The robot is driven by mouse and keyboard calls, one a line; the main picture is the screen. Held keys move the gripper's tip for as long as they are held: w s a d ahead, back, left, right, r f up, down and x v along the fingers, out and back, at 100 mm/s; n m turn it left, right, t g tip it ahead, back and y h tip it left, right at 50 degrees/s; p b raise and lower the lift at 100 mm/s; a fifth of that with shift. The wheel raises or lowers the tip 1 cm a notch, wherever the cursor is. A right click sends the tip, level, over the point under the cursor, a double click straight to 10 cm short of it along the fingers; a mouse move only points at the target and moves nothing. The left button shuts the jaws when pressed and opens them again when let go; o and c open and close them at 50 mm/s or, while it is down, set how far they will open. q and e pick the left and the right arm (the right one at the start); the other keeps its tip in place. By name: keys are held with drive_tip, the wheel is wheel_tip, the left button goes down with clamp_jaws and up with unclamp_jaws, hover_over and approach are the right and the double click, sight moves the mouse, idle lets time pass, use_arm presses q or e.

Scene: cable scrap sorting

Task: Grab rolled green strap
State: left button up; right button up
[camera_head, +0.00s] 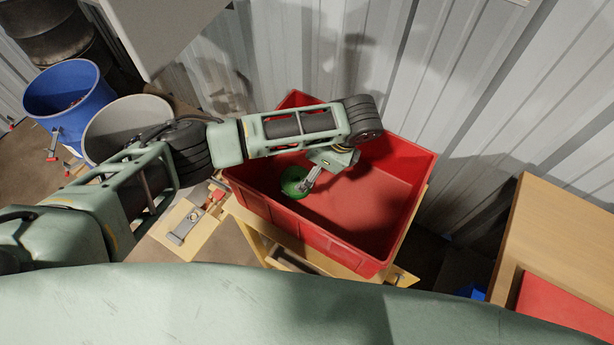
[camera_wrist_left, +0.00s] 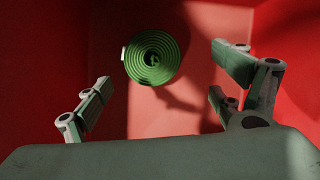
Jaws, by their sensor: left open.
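The rolled green strap (camera_head: 294,182) lies inside the red crate (camera_head: 400,160), near its left side. In the left wrist view the strap (camera_wrist_left: 152,57) is a round green coil with a small pale end at its left edge. My left gripper (camera_head: 308,183) reaches down into the crate beside the strap and partly covers it in the head view. In the left wrist view my left gripper (camera_wrist_left: 165,95) is open, its fingers spread apart, with the coil lying beyond them and nothing between them. My right gripper is not in view.
The crate's walls surround the gripper; the crate's right part is empty. The crate stands on a wooden stand (camera_head: 250,222). A blue bin (camera_head: 62,95) and a grey bin (camera_head: 100,125) stand left. A wooden table (camera_head: 565,235) is at the right. A corrugated wall (camera_head: 480,90) is behind.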

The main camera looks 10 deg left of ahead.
sight(297, 181)
use_arm(q)
drive_tip(key=shift+s+a+f+p, duration=0.2)
drive_tip(key=shift+a+f+p, duration=0.15)
drive_tip(key=shift+a+f, duration=0.2)
drive_tip(key=f, duration=0.1)
drive_tip(key=f+p, duration=0.1)
drive_tip(key=a+f, duration=0.1)
drive_tip(key=shift+s+a+p, duration=0.1)
drive_tip(key=shift+s+p, duration=0.2)
drive_tip(key=shift+x, duration=1.1)
drive_tip(key=shift+f, duration=0.25)
drive_tip(key=shift+c, duration=0.7)
drive_tip(key=c, duration=1.1)
drive_tip(key=shift+c, duration=0.6)
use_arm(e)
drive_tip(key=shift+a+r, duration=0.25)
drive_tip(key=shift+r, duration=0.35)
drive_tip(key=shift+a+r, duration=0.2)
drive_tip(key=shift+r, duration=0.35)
use_arm(q)
drive_tip(key=shift+r, duration=0.15)
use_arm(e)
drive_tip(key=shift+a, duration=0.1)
